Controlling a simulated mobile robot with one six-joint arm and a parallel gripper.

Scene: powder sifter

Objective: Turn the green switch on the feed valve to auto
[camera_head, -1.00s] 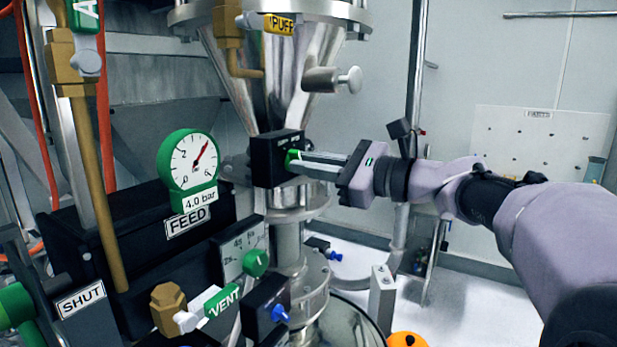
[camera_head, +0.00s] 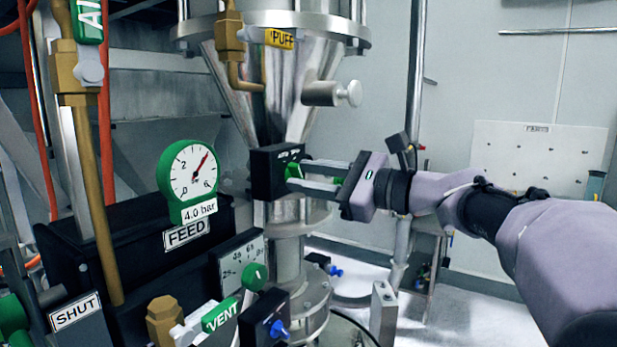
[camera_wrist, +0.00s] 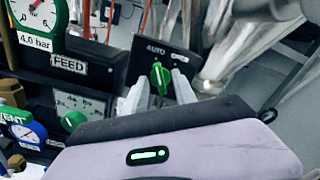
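The green switch (camera_head: 294,171) is a small knob on the right part of the black feed valve box (camera_head: 265,176), in front of the steel cone. In the wrist view the green switch (camera_wrist: 160,78) has a pale pointer line running up and slightly left, below the word AUTO. A second label to the right of AUTO is too small to read. My gripper (camera_head: 299,173) is at the box with its two fingers spread, one on each side of the knob. The wrist view shows a small gap beside the knob; whether a finger touches it is unclear.
A green-rimmed gauge (camera_head: 190,176) reading 4.0 bar and a FEED label (camera_head: 186,234) stand left of the box. A metal stub (camera_head: 330,93) juts out above my gripper. The right side is open.

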